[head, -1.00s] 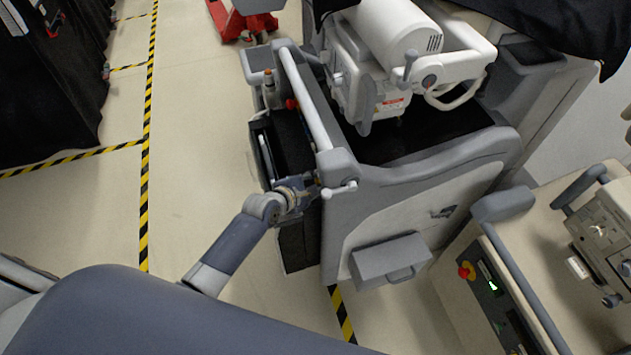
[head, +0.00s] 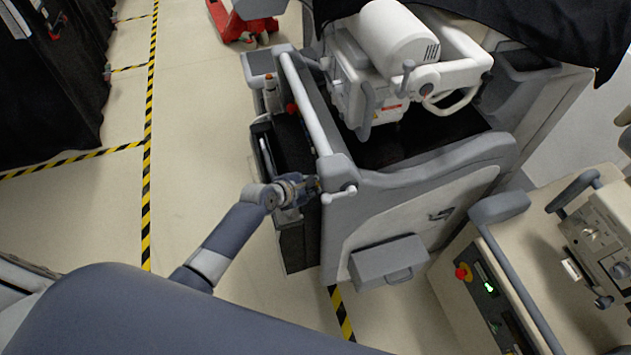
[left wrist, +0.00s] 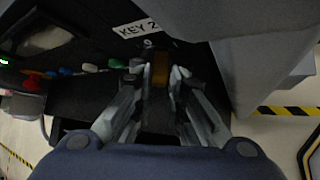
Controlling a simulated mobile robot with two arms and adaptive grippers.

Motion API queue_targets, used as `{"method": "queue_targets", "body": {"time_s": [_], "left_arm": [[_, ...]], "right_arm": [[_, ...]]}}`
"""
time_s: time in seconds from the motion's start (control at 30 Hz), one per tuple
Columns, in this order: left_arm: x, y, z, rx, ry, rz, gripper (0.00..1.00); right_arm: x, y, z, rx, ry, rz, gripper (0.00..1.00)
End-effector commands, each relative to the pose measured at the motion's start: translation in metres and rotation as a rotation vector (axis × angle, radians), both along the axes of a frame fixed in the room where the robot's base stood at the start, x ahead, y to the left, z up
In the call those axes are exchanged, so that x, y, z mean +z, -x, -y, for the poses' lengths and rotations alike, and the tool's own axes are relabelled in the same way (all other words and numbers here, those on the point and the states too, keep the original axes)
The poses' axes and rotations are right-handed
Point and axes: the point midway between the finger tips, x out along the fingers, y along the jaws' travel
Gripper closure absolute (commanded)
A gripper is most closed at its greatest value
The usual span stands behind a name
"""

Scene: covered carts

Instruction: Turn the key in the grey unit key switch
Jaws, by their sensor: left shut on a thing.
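The grey unit (head: 430,205) is a grey cart with a white machine on top, in the middle of the head view. My left gripper (head: 310,186) is at its near left corner, below the handle rail. In the left wrist view my left gripper (left wrist: 158,75) is shut on a small brass-coloured piece, the key (left wrist: 159,68), close to the dark panel. A white label reading "KEY 2" (left wrist: 136,29) is just above the fingers. The fingers hide the key switch, so I cannot tell the key's angle. My right gripper is out of view.
Several coloured knobs (left wrist: 90,68) line the panel left of my fingers. A beige cart (head: 535,265) with a red button stands at the right. Black covers hang at the far left. The floor left of the grey unit is clear, with yellow-black tape.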

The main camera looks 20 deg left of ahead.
Motion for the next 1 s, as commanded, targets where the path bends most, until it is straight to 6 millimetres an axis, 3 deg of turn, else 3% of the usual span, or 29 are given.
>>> {"method": "queue_targets", "body": {"time_s": [0.37, 0.6, 0.9, 0.93, 1.0], "left_arm": [[0.000, 0.000, 0.000, -0.001, 0.019, -0.029, 1.00], [0.004, -0.003, -0.002, 0.001, 0.107, -0.161, 1.00], [0.001, -0.002, -0.001, -0.001, 0.145, -0.214, 1.00], [0.001, -0.002, -0.001, -0.001, 0.145, -0.214, 0.85], [0.001, -0.002, -0.001, -0.002, 0.144, -0.214, 0.69]], "right_arm": [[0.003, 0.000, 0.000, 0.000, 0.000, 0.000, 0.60], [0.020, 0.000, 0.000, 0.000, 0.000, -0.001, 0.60], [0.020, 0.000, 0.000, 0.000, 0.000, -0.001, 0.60], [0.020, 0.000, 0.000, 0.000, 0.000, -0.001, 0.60], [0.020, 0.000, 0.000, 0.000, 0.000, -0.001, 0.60]]}}
